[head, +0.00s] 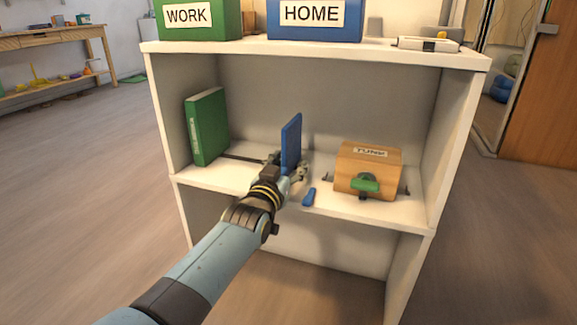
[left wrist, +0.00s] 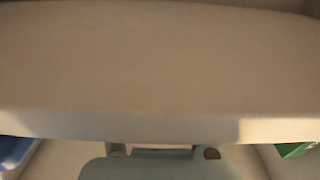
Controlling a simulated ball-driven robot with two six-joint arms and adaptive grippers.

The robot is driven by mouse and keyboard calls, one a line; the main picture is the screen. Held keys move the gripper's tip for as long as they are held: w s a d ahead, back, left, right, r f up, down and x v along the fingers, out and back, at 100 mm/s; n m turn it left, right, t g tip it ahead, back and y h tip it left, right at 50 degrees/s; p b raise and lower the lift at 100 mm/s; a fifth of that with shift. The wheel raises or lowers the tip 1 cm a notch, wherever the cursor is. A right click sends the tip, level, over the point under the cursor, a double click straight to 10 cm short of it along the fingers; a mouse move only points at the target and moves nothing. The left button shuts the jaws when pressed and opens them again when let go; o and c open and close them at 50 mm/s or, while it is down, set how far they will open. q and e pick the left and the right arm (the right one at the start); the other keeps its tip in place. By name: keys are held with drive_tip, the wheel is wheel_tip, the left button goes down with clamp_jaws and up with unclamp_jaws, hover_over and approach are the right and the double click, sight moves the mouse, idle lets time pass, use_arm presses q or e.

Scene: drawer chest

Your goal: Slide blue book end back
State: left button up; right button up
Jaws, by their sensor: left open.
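The blue book end (head: 291,140) is a thin upright panel on the middle shelf of the white chest, seen in the head view. My left gripper (head: 287,170) is open at its lower front, with one finger to its left and one to its right. I cannot tell whether the fingers touch it. The left wrist view shows mostly a pale shelf board and part of the gripper body; the blue book end is not clearly identifiable there. My right gripper is out of view.
A green book (head: 207,127) stands left on the shelf, with a dark rail running from it. A small blue handle (head: 309,197) lies near the front edge. A wooden box (head: 352,160) with a green handle sits right. Green WORK and blue HOME (head: 313,28) boxes stand above.

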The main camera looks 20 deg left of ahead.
use_arm(q)
drive_tip(key=shift+s, duration=0.1)
drive_tip(key=s, duration=1.2)
drive_tip(key=shift+a, duration=0.2)
drive_tip(key=shift+w, duration=0.1)
